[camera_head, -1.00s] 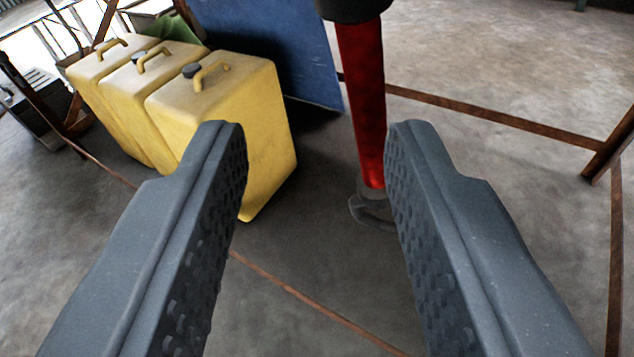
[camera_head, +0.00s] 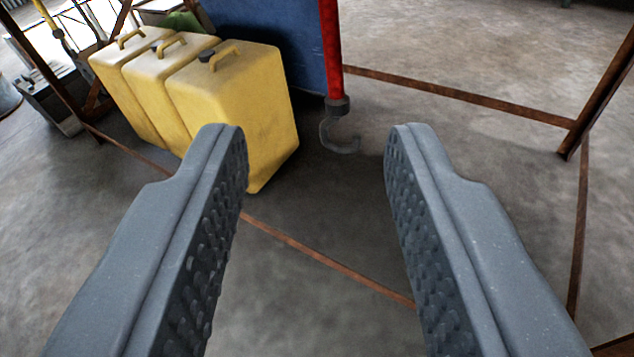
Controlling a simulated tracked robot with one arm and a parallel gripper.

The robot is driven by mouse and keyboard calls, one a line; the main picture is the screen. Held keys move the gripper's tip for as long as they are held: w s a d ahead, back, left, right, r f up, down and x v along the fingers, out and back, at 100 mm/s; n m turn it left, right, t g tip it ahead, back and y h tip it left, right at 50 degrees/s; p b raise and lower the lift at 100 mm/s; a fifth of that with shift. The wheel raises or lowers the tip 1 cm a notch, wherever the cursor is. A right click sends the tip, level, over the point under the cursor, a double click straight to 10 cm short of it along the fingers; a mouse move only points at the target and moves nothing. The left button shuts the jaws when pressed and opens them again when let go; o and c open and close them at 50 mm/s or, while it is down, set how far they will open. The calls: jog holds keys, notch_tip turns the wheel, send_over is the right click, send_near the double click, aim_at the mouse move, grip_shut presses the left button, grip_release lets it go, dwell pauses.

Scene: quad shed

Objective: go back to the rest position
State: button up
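My gripper (camera_head: 310,145) is open, with its two grey textured fingers wide apart. Nothing is between the fingers, and concrete floor shows through the gap. The rod's upper end is out of view.
Several yellow jerrycans (camera_head: 235,110) stand in a row at the left, the nearest partly behind the left finger. A blue panel (camera_head: 275,45) is behind them. Thin rusty metal bars (camera_head: 460,95) frame the area. Open concrete floor (camera_head: 480,150) lies to the right.

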jog(key=w+a+r+m+y+p, duration=0.1)
jog(key=w+r, duration=0.2)
jog(key=r, duration=0.3)
jog(key=w+r+g+y+p, duration=0.1)
jog(key=w+r, duration=0.2)
jog(key=r, duration=0.4)
jog(key=w+a+r+m+y+p, duration=0.1)
jog(key=w+r, duration=0.1)
jog(key=r, duration=0.4)
jog(key=d+r+n+y+p, duration=0.1)
jog(key=d+r, duration=0.1)
jog(key=r, duration=0.8)
jog(key=d+r+n, duration=0.1)
jog(key=d+r, duration=0.2)
jog(key=r, duration=0.7)
jog(key=s+d+r+h+p, duration=0.1)
jog(key=s+d+r, duration=0.5)
jog(key=r, duration=0.4)
jog(key=s+d+r+n+h+p, duration=0.1)
jog(key=s+d+r, duration=0.4)
jog(key=r, duration=0.4)
jog(key=s+d+r+n+p, duration=0.1)
jog(key=s+d+r, duration=0.5)
jog(key=r, duration=0.4)
jog(key=shift+s+d+r+h, duration=0.3)
jog(key=shift+s+h, duration=0.1)
